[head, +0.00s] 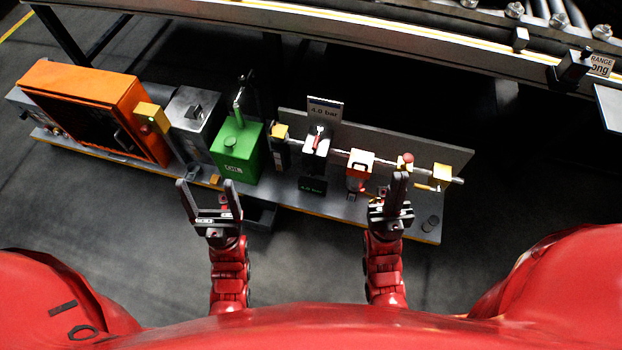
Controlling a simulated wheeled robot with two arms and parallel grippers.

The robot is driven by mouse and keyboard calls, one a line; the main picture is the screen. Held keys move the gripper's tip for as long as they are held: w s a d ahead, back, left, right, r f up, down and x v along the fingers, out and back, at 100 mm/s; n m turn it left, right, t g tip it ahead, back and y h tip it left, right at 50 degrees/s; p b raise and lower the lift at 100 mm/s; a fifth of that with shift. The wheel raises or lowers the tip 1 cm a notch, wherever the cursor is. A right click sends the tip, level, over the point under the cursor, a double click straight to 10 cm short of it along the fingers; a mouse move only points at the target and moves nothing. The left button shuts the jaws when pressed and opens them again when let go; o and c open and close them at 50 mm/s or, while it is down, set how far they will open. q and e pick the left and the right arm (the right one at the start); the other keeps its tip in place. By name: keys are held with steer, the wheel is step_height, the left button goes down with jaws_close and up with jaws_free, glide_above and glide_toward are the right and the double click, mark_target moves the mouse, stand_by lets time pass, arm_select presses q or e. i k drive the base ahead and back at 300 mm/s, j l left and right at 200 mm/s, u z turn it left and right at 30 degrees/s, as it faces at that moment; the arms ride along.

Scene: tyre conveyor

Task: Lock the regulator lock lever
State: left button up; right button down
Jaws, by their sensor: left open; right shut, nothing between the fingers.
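The regulator unit (316,147) stands on the low bench at centre, under a grey sign (325,112) reading 4.0 bar. A small red lever-like part (318,138) sits on it; I cannot tell if this is the lock lever or whether it is locked. My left gripper (205,184) is open and empty, in front of the grey box and left of the regulator. My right gripper (398,178) is shut and empty, right of the regulator, and hides part of the bench fittings behind it.
A conveyor (400,38) runs behind. Floor in front is clear.

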mark_target(317, 140)
steer(key=k+j+z, duration=0.3)
steer(key=j, duration=0.3)
steer(key=k+j+z, duration=0.3)
steer(key=k+j, duration=0.25)
